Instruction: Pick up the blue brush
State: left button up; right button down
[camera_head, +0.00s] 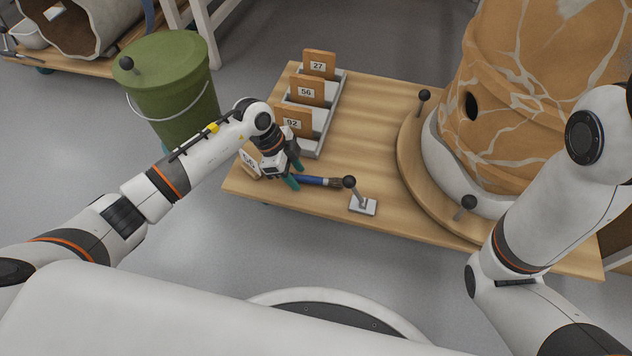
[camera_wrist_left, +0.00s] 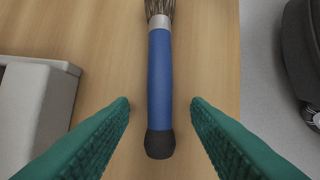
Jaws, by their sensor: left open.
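The blue brush (camera_head: 312,181) lies on the wooden table near its front edge, with its bristles toward the right in the head view. In the left wrist view the blue handle (camera_wrist_left: 160,80) runs up the middle, with a dark rounded end at the bottom and a metal collar and bristles at the top. My left gripper (camera_head: 294,174) is at the handle end. Its green fingers (camera_wrist_left: 160,104) are open, one on each side of the handle, with a gap on both sides. Whether the fingertips are level with the handle is unclear. My right gripper is out of view.
A grey rack (camera_head: 327,115) with numbered sherds stands behind my left gripper. A small lever (camera_head: 362,205) on a plate is just beyond the bristles. The large cracked vessel (camera_head: 545,95) fills the table's right side. A green bucket (camera_head: 172,85) stands at left.

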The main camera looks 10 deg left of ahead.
pick_arm(q)
grip_shut()
jog(key=shift+r, duration=0.1)
